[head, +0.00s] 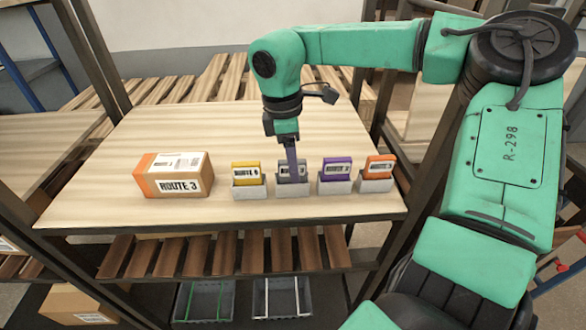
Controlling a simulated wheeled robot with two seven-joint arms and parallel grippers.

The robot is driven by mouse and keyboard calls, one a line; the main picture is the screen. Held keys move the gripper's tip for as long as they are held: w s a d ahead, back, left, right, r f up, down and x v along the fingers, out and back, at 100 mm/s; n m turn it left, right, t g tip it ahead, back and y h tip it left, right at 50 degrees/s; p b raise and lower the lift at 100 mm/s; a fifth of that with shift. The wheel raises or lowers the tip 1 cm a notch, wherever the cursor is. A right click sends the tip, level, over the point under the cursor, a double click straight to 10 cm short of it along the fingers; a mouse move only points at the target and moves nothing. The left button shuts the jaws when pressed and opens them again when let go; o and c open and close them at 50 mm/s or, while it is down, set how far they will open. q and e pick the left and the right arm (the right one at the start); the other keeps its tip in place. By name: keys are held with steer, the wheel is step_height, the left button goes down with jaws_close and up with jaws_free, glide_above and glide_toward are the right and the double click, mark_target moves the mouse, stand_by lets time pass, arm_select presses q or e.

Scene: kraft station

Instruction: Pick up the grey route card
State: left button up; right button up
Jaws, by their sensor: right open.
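The grey route card (292,173) stands upright in a small light grey holder (292,190) on the wooden table. It is the second from the left in a row of cards. My right gripper (291,172) points down from above, with its fingers at the grey card and covering part of it. The jaws are open; whether they touch the card I cannot tell. My left gripper is not in view.
A yellow card (246,171) stands left of the grey one; a purple card (337,169) and an orange card (379,167) stand to its right, each in a holder. A cardboard box marked ROUTE 3 (184,188) sits further left. The table (200,125) behind is clear.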

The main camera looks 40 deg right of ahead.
steer(key=shift+w+f, duration=0.1)
steer(key=shift+w, duration=0.1)
jaws_close()
